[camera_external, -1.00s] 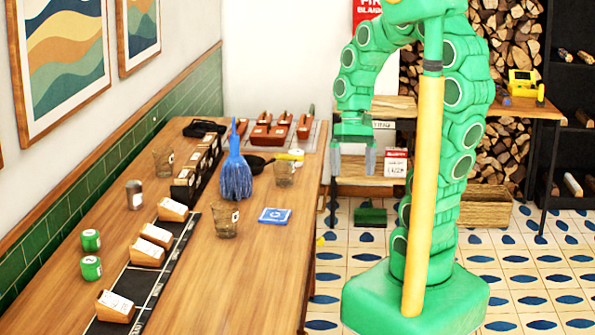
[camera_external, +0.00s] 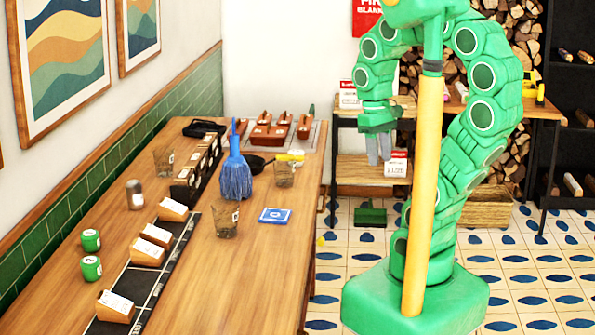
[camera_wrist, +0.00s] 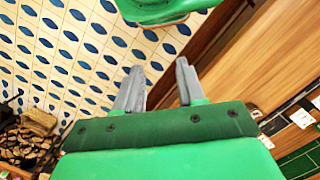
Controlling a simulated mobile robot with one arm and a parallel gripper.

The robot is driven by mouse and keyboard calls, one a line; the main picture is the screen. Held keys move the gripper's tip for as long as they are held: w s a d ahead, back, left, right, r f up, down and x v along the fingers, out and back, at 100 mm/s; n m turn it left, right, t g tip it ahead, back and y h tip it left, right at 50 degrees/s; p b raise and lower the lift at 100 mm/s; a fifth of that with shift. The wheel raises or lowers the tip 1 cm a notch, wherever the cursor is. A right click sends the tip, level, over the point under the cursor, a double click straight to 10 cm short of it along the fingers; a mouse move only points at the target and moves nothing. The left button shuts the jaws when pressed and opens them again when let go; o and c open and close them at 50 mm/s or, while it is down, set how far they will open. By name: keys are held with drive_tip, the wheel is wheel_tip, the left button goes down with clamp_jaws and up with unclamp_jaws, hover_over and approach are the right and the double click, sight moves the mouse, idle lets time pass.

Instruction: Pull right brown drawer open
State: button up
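My gripper (camera_external: 379,150) hangs in the air to the right of the long wooden table (camera_external: 262,262), clear of it, in front of the back shelf. It also shows in the wrist view (camera_wrist: 159,72), where its two grey fingers stand apart with nothing between them. In the wrist view a dark brown wooden side (camera_wrist: 222,42) runs beside the lighter tabletop, to the right of the fingers and apart from them. I cannot make out the right brown drawer or its handle for certain. The table's right face is mostly hidden in the external view.
The tabletop holds glasses (camera_external: 224,221), a blue brush-like item (camera_external: 235,178), a blue square (camera_external: 274,215) and green cans (camera_external: 91,268). Tiled floor (camera_external: 345,270) lies open beside the table.

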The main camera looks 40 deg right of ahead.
drive_tip(key=w+a+r+y, duration=0.2)
drive_tip(key=w+a, duration=0.1)
drive_tip(key=w, duration=0.4)
drive_tip(key=w+a+r+y, duration=0.2)
drive_tip(key=w+r+y, duration=0.1)
drive_tip(key=w, duration=0.3)
drive_tip(key=w+d+r+m+t+y, duration=0.1)
drive_tip(key=w+d+y, duration=0.15)
drive_tip(key=w, duration=0.45)
drive_tip(key=w+d+r+t+y, duration=0.2)
drive_tip(key=w+d, duration=0.2)
drive_tip(key=w, duration=0.3)
drive_tip(key=w+d+r+m+t+y, duration=0.1)
drive_tip(key=w+d+y, duration=0.15)
drive_tip(key=w, duration=0.45)
drive_tip(key=w+d+f+m+t, duration=0.2)
drive_tip(key=w+d+f+t, duration=0.1)
drive_tip(key=d, duration=0.7)
drive_tip(key=w+d+f+m+t+h, duration=0.1)
drive_tip(key=w+d+f+m+t, duration=0.2)
drive_tip(key=d, duration=0.7)
drive_tip(key=w+d+f+m+t, duration=0.2)
drive_tip(key=w+d+f+t, duration=0.15)
drive_tip(key=d, duration=0.65)
wheel_tip(320, 180, down, 36)
drive_tip(key=x, duration=0.7)
drive_tip(key=shift+a+f+g, duration=0.25)
drive_tip(key=shift+g, duration=0.1)
clamp_jaws()
